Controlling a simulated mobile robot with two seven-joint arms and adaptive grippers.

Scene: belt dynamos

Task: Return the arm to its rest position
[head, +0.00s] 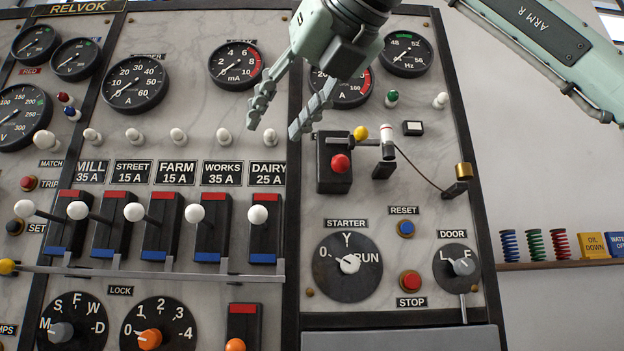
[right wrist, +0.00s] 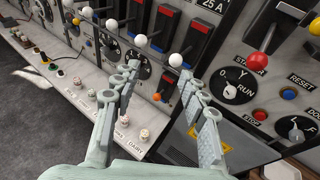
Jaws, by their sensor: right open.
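My right gripper (head: 284,112) is in the upper middle of the head view, with its fingers apart and nothing between them. It hangs in front of the control panel, near the gauges and above the DAIRY label (head: 268,173). The right wrist view shows the same open fingers (right wrist: 167,102), with panel levers and a ledge beyond them. My right arm (head: 540,35) comes in from the upper right. My left gripper is in neither view.
The panel carries white-knobbed levers (head: 258,215), a STARTER dial (head: 347,265), a red-knobbed switch (head: 340,163) and a DOOR dial (head: 457,268). At the right, a shelf (head: 560,264) holds coloured coils and signs.

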